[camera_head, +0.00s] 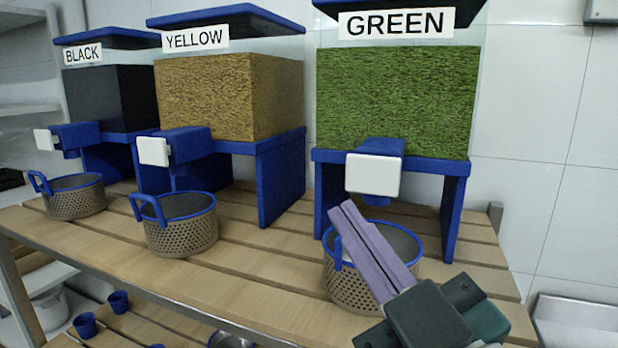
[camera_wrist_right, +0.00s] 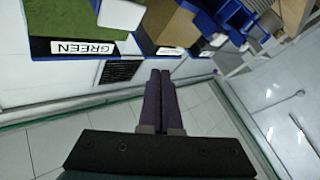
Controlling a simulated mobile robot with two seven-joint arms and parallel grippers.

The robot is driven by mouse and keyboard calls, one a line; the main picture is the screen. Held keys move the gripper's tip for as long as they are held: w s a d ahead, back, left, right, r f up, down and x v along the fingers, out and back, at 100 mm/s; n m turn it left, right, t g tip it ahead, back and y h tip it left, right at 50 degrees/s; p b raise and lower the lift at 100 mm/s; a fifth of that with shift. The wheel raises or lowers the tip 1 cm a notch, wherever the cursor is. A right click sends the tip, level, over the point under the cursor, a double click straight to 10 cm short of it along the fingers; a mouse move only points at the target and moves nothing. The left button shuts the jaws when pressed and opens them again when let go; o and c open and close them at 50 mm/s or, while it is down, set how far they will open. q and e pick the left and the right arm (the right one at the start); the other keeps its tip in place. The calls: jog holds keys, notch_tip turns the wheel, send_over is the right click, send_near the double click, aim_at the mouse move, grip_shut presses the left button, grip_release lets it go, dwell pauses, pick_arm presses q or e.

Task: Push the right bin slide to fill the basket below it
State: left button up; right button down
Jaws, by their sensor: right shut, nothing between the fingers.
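The right bin (camera_head: 398,100) is labelled GREEN and is full of green material. Its slide (camera_head: 373,174) is a white plate on a blue housing at the bin's lower front; a white plate (camera_wrist_right: 120,14) also shows at the top of the right wrist view. A perforated grey basket (camera_head: 347,284) with a blue rim stands below it on the slatted table. Its inside is partly hidden. My right gripper (camera_head: 342,208) is shut and empty, its purple fingers in front of the basket, tips a little below and left of the white plate. My left gripper is not in view.
The yellow bin (camera_head: 230,97) and black bin (camera_head: 108,98) stand to the left, each with a slide and a basket (camera_head: 182,232) in front. The table (camera_head: 262,283) has bare slats between baskets. Blue cups (camera_head: 85,325) sit on a lower shelf.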

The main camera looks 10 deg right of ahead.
jog(key=b, duration=0.3)
send_near(356, 170)
jog(key=w+a+r, duration=0.1)
jog(key=w+a, duration=0.1)
jog(key=w, duration=0.1)
jog(key=shift+w+d+r, duration=0.35)
jog(key=shift+w, duration=0.3)
dwell(1.4)
jog(key=shift+w+d, duration=0.2)
jog(key=shift+w, duration=0.1)
jog(key=shift+w, duration=0.15)
dwell(0.4)
